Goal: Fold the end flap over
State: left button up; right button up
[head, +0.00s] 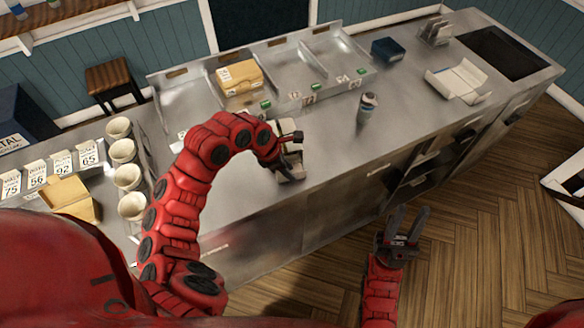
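My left gripper (292,153) is over the counter near its front edge, at a small pale object (289,126) that it partly hides. The gripper's fingers are dark and small here, so I cannot tell if they hold anything. My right gripper (407,222) is open and empty, in front of the counter over the floor. A white open carton (458,82) with spread flaps lies on the right of the counter. A tan box (239,77) with a label sits in the metal tray at the back. Another tan box (70,197) is at the far left. I cannot tell which one has the end flap.
A grey bottle (367,108) stands to the right of my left gripper. Several pale cups (122,151) stand in a row at the left, beside numbered cards (62,163). A dark blue box (388,50) is at the back. The counter around the bottle is clear.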

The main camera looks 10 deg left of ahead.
pick_arm(q)
jog(key=shift+p+x, duration=0.3)
jog(key=shift+x, duration=0.7)
jog(key=shift+w+d+f, duration=0.1)
jog(key=shift+w+f, duration=0.05)
jog(key=shift+f, duration=0.15)
grip_shut()
dwell(0.5)
